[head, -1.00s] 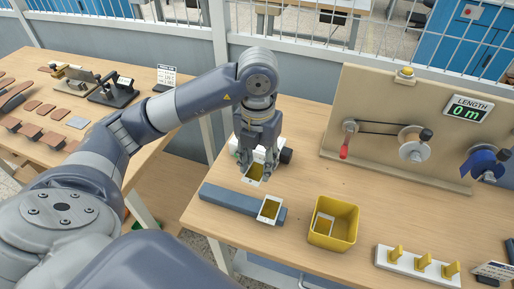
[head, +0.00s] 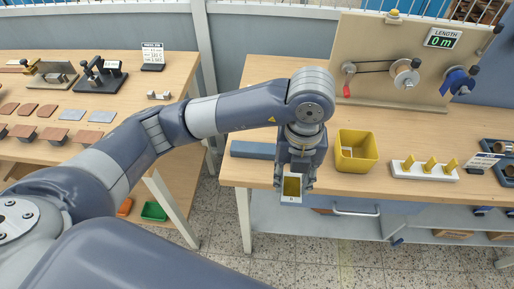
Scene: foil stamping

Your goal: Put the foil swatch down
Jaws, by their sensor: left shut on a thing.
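The foil swatch (head: 291,188), a gold patch in a white frame, hangs in my left gripper (head: 294,182). That gripper is shut on it, pointing down at the front edge of the right bench. The gripper hides much of the swatch's upper part. A blue-grey bar (head: 252,150) lies on the bench to the left, its right end hidden behind my arm. My right gripper is not in view.
A yellow bin (head: 356,152) with a pale piece inside stands just right of the gripper. Further right is a white rack (head: 424,171) with yellow pegs. Behind stands a board with cranks and a length display (head: 443,39). The left bench (head: 176,63) holds leather pieces and presses.

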